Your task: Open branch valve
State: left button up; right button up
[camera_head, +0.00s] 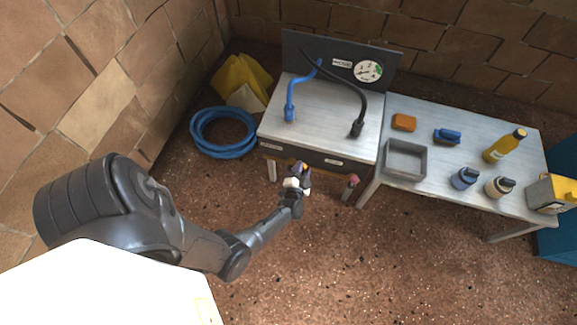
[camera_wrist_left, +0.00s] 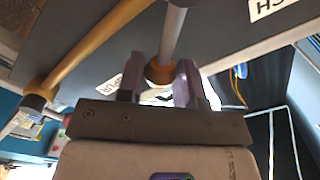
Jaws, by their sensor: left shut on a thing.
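My left gripper (camera_head: 300,172) is at the front edge of the left workbench, below its dark front panel (camera_head: 312,158). A small orange part, likely the branch valve (camera_head: 305,167), shows at its fingertips. In the left wrist view the two pale purple fingers (camera_wrist_left: 160,82) are shut on an orange-brown collar (camera_wrist_left: 158,72) at the end of a grey rod (camera_wrist_left: 173,35). The valve's exact turn position is hard to tell. The right gripper is out of view.
The bench carries a blue hose (camera_head: 303,88), a black hose (camera_head: 350,88) and a gauge (camera_head: 368,71). A small reddish fitting (camera_head: 352,181) is right of the gripper. A grey tray (camera_head: 405,160) and bottles stand on the right table. A blue coil (camera_head: 223,132) lies left.

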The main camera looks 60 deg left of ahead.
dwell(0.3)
pick_arm(q)
jog(key=shift+w+d+f+m+b, duration=0.25)
jog(key=shift+f+m, duration=0.2)
jog(key=shift+m, duration=0.35)
jog(key=shift+w+d+f+m+b, duration=0.2)
jog(key=shift+f+m, duration=0.2)
jog(key=shift+m, duration=0.4)
jog(key=shift+w+d+f+m+b, duration=0.15)
jog(key=shift+f+m+b, duration=0.3)
jog(key=shift+m, duration=0.3)
jog(key=shift+w+d+f+m+b, duration=0.1)
jog(key=shift+f+m+b, duration=0.15)
jog(key=shift+f+m, duration=0.4)
jog(key=shift+r, duration=0.15)
